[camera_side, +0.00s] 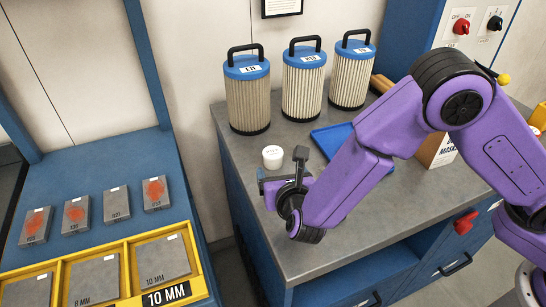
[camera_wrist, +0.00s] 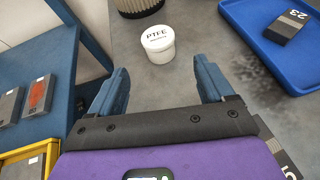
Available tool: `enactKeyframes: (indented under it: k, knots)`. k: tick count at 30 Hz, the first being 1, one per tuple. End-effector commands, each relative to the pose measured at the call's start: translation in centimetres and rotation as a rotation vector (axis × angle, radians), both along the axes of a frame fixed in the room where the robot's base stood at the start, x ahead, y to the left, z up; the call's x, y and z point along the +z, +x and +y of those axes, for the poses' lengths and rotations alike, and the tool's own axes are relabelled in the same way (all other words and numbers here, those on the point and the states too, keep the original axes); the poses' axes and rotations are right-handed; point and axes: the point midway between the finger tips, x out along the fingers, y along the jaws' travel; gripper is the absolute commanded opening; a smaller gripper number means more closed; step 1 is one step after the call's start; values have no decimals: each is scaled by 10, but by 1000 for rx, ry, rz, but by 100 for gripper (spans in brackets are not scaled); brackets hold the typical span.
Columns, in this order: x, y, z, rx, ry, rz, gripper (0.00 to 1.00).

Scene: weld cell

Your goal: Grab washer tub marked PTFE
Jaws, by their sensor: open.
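The washer tub (camera_wrist: 158,45) is a small white round tub with PTFE printed on its lid, upright on the grey bench top. In the side view the tub (camera_side: 272,157) stands just beyond my gripper (camera_side: 280,180). In the wrist view my gripper (camera_wrist: 165,86) has its two blue fingers spread wide, with nothing between them. The tub lies ahead of the fingertips, roughly in line with the gap and apart from both fingers.
Several filter cartridges (camera_side: 303,82) with blue caps stand behind the tub. A blue tray (camera_wrist: 283,45) holding a dark box (camera_wrist: 286,26) lies to the right. The bench's left edge is close by. A blue rack (camera_side: 110,165) with grey plates stands left.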

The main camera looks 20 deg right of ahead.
Motion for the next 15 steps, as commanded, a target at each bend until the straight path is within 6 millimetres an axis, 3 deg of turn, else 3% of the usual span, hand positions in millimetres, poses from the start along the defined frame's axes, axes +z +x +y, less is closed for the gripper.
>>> enactKeyframes:
  k: [3, 11, 15]
  knots:
    - [-7, 17, -4, -3, 0, 1, 81]
    - [-13, 32, -7, -1, 1, 1, 81]
    - [-18, 49, -11, -4, 1, 1, 81]
